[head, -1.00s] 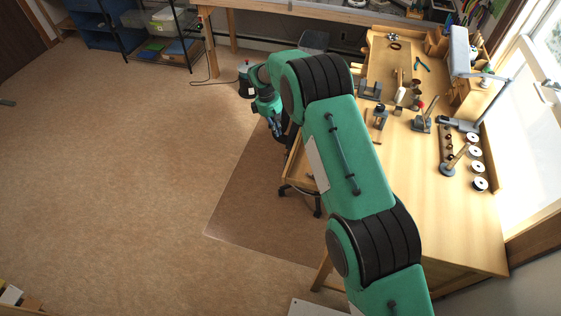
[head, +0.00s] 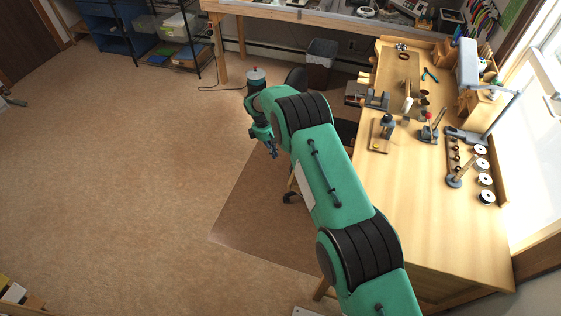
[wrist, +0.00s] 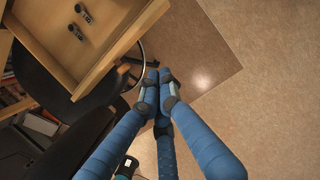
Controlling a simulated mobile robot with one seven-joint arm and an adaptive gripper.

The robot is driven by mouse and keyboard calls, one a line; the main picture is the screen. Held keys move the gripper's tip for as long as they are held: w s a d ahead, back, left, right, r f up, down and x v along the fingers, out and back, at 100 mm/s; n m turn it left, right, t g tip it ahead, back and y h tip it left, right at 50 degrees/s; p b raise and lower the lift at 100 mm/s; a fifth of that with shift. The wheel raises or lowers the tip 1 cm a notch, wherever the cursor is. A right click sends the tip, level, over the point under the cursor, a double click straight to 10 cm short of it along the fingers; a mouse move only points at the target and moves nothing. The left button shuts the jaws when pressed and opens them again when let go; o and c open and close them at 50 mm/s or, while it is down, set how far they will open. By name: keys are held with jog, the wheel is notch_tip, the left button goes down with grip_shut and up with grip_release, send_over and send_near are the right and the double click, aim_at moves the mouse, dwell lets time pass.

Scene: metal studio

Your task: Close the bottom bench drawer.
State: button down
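The wooden workbench (head: 440,215) stands on the right in the head view. In the wrist view an open wooden drawer (wrist: 118,48) fills the top left, with two small dark metal pieces (wrist: 81,20) lying in it. I cannot tell whether it is the bottom drawer. In the head view my arm hides most of the bench's drawer side. My gripper (head: 273,153) is left of the bench, low over the floor. In the wrist view its blue fingers (wrist: 158,82) come together at the tips with nothing between them, just beyond the drawer's front corner and apart from it.
A dark stool seat (wrist: 62,92) is beneath the drawer in the wrist view. Tools and small stands cover the bench's far half and right edge. The floor (head: 120,200) to the left is clear.

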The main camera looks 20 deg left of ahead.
jog(key=d+f+b, duration=0.1)
jog(key=d+f, duration=0.5)
jog(key=f, duration=0.3)
jog(key=shift+d+f, duration=0.2)
jog(key=shift+f, duration=0.05)
dwell(0.5)
jog(key=d+p, duration=0.1)
jog(key=d, duration=2.2)
jog(key=shift+d, duration=0.1)
